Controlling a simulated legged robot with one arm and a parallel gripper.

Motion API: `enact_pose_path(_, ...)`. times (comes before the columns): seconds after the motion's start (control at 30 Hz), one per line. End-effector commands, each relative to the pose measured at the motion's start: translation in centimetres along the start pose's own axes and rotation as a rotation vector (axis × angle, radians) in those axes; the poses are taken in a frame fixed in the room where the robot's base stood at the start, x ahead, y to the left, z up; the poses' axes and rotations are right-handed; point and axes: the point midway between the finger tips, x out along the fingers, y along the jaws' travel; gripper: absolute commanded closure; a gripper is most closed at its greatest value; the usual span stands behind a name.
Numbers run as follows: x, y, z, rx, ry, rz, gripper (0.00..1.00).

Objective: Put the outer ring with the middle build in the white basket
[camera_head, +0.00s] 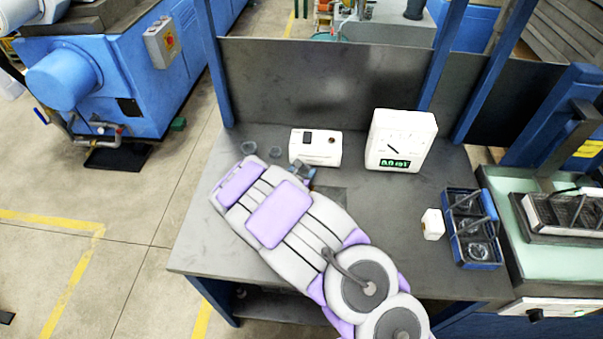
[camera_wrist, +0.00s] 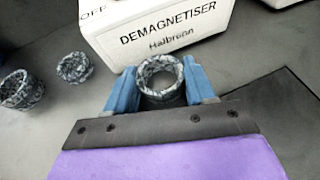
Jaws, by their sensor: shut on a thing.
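My gripper (camera_wrist: 162,88) has blue fingers on both sides of a dark, mottled ring (camera_wrist: 160,72) and is shut on it, just in front of the demagnetiser. In the head view my gripper (camera_head: 302,174) is at the far end of my arm, which largely hides the held ring. Two other mottled rings stand on the bench to the left: a taller one (camera_wrist: 22,92) and a lower one (camera_wrist: 74,68). They also show in the head view, as the left ring (camera_head: 249,148) and right ring (camera_head: 275,152). A whitish basket (camera_head: 537,214) with dark handles sits at the far right on a pale green surface.
The white demagnetiser box (camera_head: 315,147) and a white gauge with a green display (camera_head: 401,140) stand at the bench's back. A blue basket (camera_head: 462,240) holding a ring and a small white block (camera_head: 432,224) are on the right. The bench (camera_head: 395,205) is clear between.

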Motion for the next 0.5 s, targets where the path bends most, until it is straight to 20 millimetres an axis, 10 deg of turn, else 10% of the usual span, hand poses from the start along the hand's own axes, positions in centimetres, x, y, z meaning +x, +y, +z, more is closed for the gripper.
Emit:
enact_pose_path(0.17,0.07,0.08,-0.16,-0.002,-0.001,0.0,0.79)
enact_pose_path(0.2,0.02,0.15,-0.13,-0.002,-0.001,0.0,0.42)
enact_pose_path(0.5,-0.02,0.32,-0.2,-0.005,-0.001,0.0,0.2)
